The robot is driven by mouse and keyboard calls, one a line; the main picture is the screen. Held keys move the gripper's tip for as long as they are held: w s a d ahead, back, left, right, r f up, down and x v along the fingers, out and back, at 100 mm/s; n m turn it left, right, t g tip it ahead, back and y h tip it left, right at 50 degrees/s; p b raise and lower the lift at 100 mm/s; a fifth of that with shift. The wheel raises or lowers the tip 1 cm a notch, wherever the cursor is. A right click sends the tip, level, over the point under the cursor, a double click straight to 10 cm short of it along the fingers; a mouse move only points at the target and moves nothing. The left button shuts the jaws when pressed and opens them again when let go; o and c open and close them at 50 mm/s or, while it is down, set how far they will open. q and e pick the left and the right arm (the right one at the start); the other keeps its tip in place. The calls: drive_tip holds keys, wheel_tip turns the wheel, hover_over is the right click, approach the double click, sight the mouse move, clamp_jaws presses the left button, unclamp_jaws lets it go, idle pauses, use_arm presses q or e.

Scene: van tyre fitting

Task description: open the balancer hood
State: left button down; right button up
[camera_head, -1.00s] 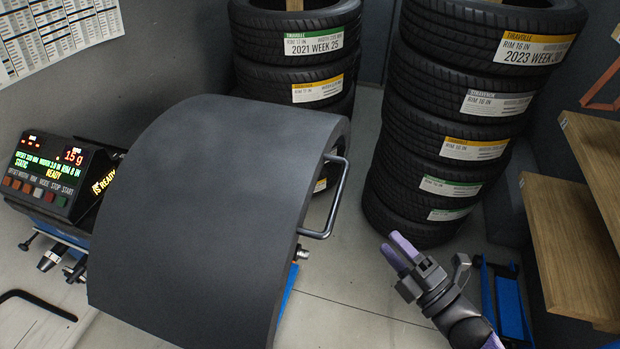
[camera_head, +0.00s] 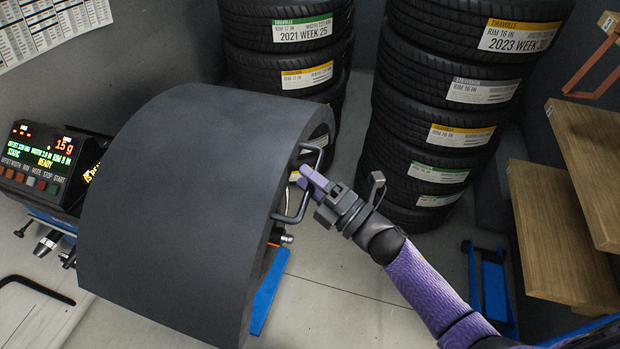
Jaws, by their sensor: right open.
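The balancer hood (camera_head: 185,205) is a large dark grey curved cover, lowered over the balancer at the left and middle. Its black bar handle (camera_head: 309,205) stands out from the hood's right edge. My right gripper (camera_head: 308,178) is open, with its purple fingertips at the handle. The fingers overlap the handle in the picture; I cannot tell whether the bar lies between them or whether they touch it. My left gripper is not in view.
Two tyre stacks, a left one (camera_head: 290,50) and a right one (camera_head: 440,110), stand behind the hood and my right arm. Wooden shelves (camera_head: 560,230) and a blue metal stand (camera_head: 492,290) are at the right. Grey floor (camera_head: 350,300) is clear in front.

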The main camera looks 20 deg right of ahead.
clamp_jaws()
idle(1.4)
